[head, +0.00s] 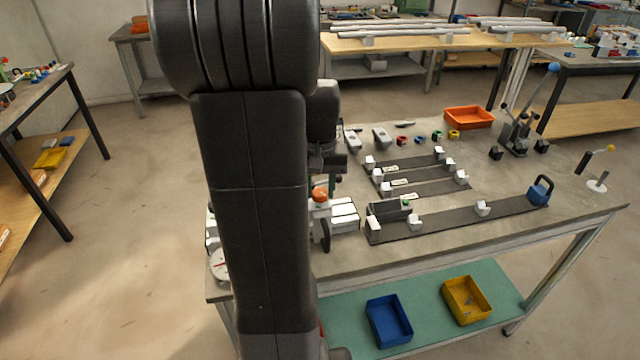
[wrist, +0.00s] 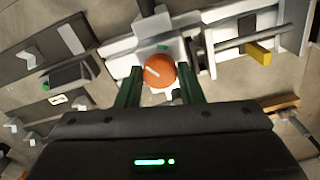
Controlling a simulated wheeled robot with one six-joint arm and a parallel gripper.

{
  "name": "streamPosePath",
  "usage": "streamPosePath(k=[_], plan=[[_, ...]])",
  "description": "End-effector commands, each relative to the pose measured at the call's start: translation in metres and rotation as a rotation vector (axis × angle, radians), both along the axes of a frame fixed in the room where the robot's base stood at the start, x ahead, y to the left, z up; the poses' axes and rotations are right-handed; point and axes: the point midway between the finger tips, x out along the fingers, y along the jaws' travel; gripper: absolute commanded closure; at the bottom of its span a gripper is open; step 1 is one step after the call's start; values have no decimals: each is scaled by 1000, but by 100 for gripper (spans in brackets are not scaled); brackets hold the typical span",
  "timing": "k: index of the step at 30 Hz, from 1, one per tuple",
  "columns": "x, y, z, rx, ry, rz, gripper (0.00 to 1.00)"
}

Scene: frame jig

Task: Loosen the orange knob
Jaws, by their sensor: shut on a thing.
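The orange knob (wrist: 160,71) is round with a white line across its face and sits on a light grey and white fixture (wrist: 118,48). My gripper (wrist: 160,80) has its two green fingers on either side of the knob, shut on it. In the head view the orange knob (head: 320,195) shows just right of my arm, at the near left part of the workbench. My gripper (head: 322,186) is mostly hidden behind my arm there, with a green finger partly visible by the knob.
Dark rails with white blocks (head: 460,220) lie to the right on the workbench (head: 560,225). An orange tray (head: 469,117) and a lever clamp (head: 520,130) stand at the back. Blue (head: 388,320) and yellow bins (head: 466,300) sit on the lower shelf.

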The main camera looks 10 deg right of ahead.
Motion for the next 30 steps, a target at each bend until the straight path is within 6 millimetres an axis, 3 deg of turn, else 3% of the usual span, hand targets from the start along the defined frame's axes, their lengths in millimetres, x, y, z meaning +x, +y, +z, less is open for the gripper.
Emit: streamPosePath(k=[18, 30], plan=[[1, 0, 2, -1, -2, 579, 89], [1, 0, 1, -2, -3, 845, 89]])
